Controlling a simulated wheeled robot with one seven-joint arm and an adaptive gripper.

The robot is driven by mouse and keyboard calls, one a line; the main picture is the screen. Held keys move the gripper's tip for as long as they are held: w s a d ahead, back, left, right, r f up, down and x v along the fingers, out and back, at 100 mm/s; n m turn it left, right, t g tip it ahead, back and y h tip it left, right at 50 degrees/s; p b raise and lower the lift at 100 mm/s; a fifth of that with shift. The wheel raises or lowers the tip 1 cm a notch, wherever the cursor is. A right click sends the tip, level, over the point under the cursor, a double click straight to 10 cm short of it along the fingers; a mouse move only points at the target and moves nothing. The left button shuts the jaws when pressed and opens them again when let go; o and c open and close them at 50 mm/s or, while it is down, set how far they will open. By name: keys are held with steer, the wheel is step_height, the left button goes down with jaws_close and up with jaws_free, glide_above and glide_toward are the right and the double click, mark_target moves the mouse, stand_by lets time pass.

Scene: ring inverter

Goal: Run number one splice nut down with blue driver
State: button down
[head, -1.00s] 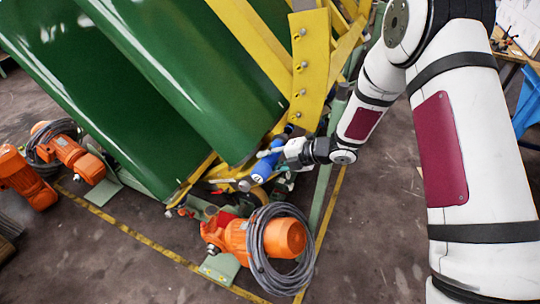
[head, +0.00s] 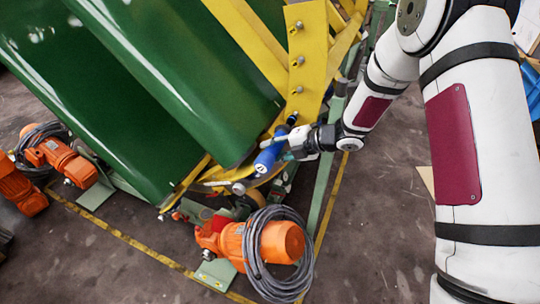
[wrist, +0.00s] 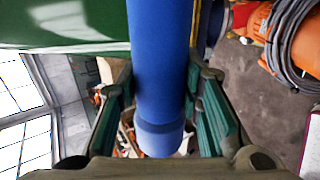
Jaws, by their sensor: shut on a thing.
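The blue driver (head: 268,157) shows in the head view beside the yellow splice plate, at the lower edge of the green drum. In the wrist view its blue body (wrist: 158,70) runs down the middle of the picture, between the fingers. My gripper (head: 300,143) is shut on the driver, and the fingers (wrist: 160,110) stand on both sides of it in the wrist view. The yellow plate (head: 308,60) carries several grey nuts or bolts in a column. I cannot tell which is number one, nor whether the driver touches any nut.
Green drums (head: 180,70) fill the upper left. An orange motor (head: 235,243) with a coiled grey cable (head: 275,270) stands below my gripper, and another orange motor (head: 68,160) is at left. Open floor (head: 385,235) lies to the right of the green rail.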

steer(key=shift+w+d+r, duration=0.1)
steer(key=shift+w+d, duration=0.1)
steer(key=shift+w, duration=0.45)
steer(key=shift+w+d+b, duration=0.3)
steer(key=shift+w+b, duration=0.3)
steer(key=shift+w, duration=0.1)
steer(key=shift+w+d+b, duration=0.25)
steer(key=shift+w+b, duration=0.3)
steer(key=shift+w, duration=0.15)
stand_by(2.1)
steer(key=shift+s+a+p, duration=0.3)
steer(key=shift+s+p, duration=0.15)
steer(key=shift+s, duration=0.4)
steer(key=shift+s+a+p, duration=0.35)
steer(key=shift+s+p, duration=0.15)
steer(key=shift+s, duration=0.35)
steer(key=shift+s+a+p, duration=0.3)
steer(key=shift+s+p, duration=0.15)
steer(key=shift+s, duration=0.4)
